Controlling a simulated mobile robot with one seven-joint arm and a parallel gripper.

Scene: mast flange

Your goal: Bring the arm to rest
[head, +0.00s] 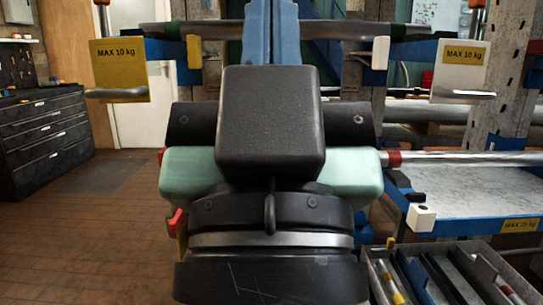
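My gripper is not to be made out in the head view; no fingertips show. A bulky black and mint-green assembly with a metal ring fills the middle of the view close to the camera, and I cannot tell which parts of it are my arm. It hides what lies straight behind it. No object is seen in a grasp.
A shelf (470,188) is at right, above a grey bin (440,275) of bars. A black drawer cabinet (45,136) stands far left. The brick floor (85,240) at left is clear.

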